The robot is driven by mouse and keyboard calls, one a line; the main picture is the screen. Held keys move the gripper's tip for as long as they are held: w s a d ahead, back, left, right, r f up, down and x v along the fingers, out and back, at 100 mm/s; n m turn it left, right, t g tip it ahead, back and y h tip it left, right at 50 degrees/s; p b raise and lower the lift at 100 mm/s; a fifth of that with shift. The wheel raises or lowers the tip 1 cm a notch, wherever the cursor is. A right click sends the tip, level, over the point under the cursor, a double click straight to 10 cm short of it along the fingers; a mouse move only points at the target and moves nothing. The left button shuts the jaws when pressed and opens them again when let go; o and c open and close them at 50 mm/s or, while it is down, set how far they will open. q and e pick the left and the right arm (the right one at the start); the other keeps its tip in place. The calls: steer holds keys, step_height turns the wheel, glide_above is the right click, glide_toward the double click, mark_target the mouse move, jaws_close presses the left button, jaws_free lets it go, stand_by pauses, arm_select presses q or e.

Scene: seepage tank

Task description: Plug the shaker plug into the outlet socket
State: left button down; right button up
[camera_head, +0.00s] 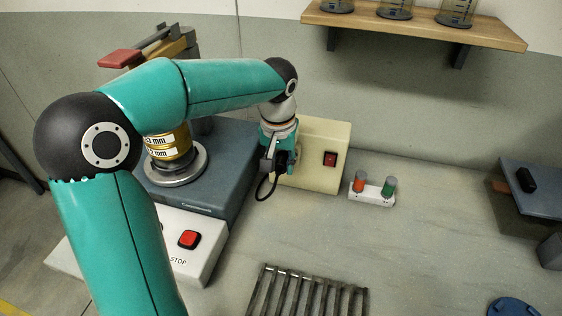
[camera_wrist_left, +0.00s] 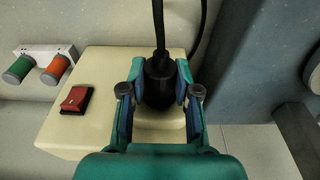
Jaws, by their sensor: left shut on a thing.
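The black shaker plug (camera_wrist_left: 159,82) is between the fingers of my left gripper (camera_head: 280,160), which is shut on it. My left gripper also shows in the left wrist view (camera_wrist_left: 158,98). The plug's black cord (camera_head: 265,186) hangs in a loop below the gripper in the head view. The cream outlet box (camera_head: 320,152), with a red switch (camera_head: 330,159), stands right behind the gripper. The plug is in front of the left part of the box's face. The socket opening is hidden, and I cannot tell whether the plug touches it. My right gripper is not in view.
The blue-grey shaker (camera_head: 225,165) with brass sieves (camera_head: 168,146) stands left of the box. Its white panel has a red stop button (camera_head: 188,239). An orange and green pair of knobs (camera_head: 374,188) sits right of the box. A metal rack (camera_head: 305,292) lies in front.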

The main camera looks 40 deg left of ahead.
arm_select(q)
steer(key=c, duration=0.8)
jaws_free()
steer(key=shift+w, duration=0.1)
steer(key=shift+o, duration=0.2)
steer(key=shift+r, duration=0.15)
